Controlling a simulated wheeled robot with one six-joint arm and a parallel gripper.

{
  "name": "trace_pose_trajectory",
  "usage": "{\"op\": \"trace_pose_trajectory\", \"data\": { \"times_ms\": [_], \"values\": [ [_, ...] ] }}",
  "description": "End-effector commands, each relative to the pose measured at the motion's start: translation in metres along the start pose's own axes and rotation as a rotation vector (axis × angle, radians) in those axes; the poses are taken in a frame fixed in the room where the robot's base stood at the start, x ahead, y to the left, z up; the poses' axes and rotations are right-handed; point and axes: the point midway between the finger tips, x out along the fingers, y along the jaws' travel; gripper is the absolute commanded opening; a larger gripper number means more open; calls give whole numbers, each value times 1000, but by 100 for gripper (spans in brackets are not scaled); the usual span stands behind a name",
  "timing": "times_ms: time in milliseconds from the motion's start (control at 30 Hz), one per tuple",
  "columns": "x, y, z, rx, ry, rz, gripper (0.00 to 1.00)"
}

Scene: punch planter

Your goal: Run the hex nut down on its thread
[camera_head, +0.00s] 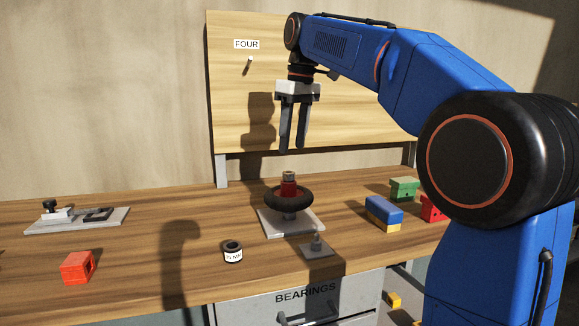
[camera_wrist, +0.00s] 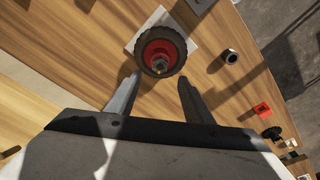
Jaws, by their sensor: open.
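A black wheel with a red hub (camera_head: 288,199) stands on a pale square plate (camera_head: 272,226) on the bench. A small brassy hex nut (camera_head: 288,175) sits at the top of the hub's upright post. In the wrist view the nut (camera_wrist: 160,65) shows at the middle of the red hub. How far down the thread it sits, I cannot tell. My gripper (camera_head: 292,150) hangs above the wheel, pointing down, open and empty. The fingers are apart from the nut.
A black ring (camera_head: 233,252) with a white label and a small grey plate with a peg (camera_head: 317,248) lie in front. A red block (camera_head: 78,267) and a toggle clamp plate (camera_head: 77,221) are left; a blue-yellow block (camera_head: 384,213) is right. A board (camera_head: 230,110) stands behind.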

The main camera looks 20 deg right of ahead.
Motion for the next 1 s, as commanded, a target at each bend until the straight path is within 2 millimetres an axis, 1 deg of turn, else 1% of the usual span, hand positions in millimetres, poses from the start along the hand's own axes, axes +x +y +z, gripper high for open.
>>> {"op": "trace_pose_trajectory", "data": {
  "times_ms": [33,300,500,667,933,967,1000],
  "values": [
    [8,0,0,0,-1,-1,47],
    [50,0,1,0,-1,0,47],
    [70,0,0,0,-1,0,47],
    [76,0,0,0,1,1,47],
    [77,0,0,0,1,1,47],
    [77,0,0,0,1,1,42],
    [77,0,0,0,1,1,33]
  ]
}}
